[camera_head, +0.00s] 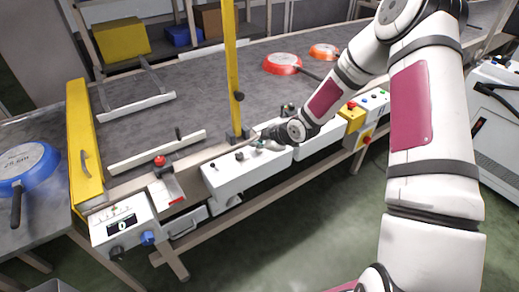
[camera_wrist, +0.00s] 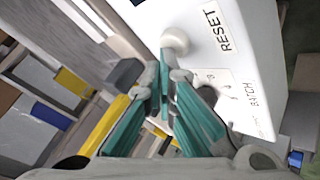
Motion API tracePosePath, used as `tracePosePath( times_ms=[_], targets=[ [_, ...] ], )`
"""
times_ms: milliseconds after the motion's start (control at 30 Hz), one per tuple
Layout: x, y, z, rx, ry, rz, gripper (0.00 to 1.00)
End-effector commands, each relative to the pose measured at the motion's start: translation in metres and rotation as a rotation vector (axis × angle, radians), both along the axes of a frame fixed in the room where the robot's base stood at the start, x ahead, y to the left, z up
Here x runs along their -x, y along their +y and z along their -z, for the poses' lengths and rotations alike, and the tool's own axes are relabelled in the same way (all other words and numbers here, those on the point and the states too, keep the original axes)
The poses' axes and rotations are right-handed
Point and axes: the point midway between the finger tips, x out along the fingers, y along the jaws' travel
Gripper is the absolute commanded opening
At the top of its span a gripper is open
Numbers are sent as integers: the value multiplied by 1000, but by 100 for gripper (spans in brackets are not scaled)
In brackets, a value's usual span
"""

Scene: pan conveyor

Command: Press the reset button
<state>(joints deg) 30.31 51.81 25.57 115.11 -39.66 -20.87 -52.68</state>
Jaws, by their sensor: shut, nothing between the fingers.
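The reset button is a pale round knob (camera_wrist: 175,40) on a white control box, beside the printed word RESET in the wrist view. My gripper (camera_wrist: 165,82) is shut and empty, with its fingertips right by the lower left side of the button. I cannot tell whether they touch it. In the head view my gripper (camera_head: 268,134) is low over the back edge of the white control box (camera_head: 228,182). The button is too small there to make out clearly beside the gripper.
A switch marked BATCH (camera_wrist: 234,90) is near the button. A yellow post (camera_head: 232,70) stands just left of my gripper. A red pan (camera_head: 282,63) and an orange pan (camera_head: 324,50) lie on the conveyor; a blue pan (camera_head: 28,165) is at left.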

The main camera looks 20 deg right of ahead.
Motion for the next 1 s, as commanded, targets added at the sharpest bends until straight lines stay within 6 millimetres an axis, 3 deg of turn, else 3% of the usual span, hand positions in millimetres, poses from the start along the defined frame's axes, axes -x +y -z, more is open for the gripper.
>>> tracePosePath(
  times_ms=[533, 1000],
  targets=[
    [0, 0, 6, 0, 0, 0, 0],
    [1, -1, -1, 0, 2, 1, 0]
  ],
)
